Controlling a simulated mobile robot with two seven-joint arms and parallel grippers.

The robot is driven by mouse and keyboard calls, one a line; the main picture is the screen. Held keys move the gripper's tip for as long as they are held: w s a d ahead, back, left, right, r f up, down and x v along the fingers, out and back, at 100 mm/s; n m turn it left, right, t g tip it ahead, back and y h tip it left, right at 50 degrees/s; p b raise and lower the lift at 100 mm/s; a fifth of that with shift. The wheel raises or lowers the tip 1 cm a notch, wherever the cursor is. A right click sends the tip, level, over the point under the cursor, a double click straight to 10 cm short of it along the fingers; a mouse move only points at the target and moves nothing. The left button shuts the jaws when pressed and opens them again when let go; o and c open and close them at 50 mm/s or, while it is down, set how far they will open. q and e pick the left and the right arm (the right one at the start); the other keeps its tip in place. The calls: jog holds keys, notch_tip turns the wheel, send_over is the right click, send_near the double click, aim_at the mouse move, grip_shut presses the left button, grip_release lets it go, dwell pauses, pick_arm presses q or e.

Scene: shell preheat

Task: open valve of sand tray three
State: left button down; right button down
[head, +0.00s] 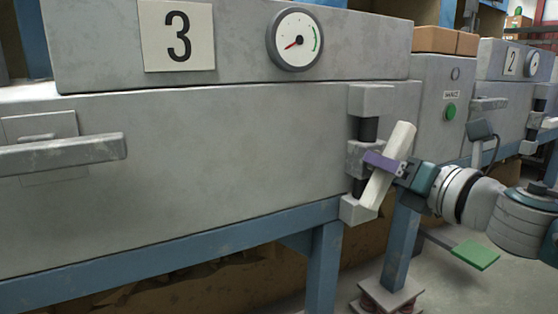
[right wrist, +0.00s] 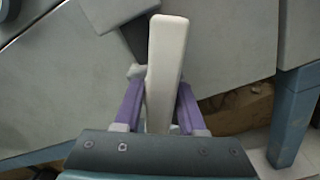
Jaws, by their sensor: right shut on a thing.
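Sand tray three (head: 230,140) is a large grey metal box under a plate with the number 3 (head: 176,36). Its valve has a pale lever handle (head: 388,170) on a bracket (head: 372,99) at the tray's right end. The lever is tilted, its top leaning to the right. My right gripper (head: 381,162) has its purple fingers shut around the lever's middle. In the right wrist view the lever (right wrist: 165,65) stands between the two purple fingers (right wrist: 158,105). My left gripper is not in view.
A round gauge (head: 295,40) sits above the tray, its red needle pointing lower left. A bar handle (head: 65,153) juts out at left. A green button (head: 450,111) and tray two (head: 500,105) are at right.

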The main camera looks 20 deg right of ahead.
jog(key=shift+n+b, duration=0.7)
jog(key=shift+n, duration=2.1)
jog(key=c, duration=0.6)
grip_release()
jog(key=shift+c, duration=0.2)
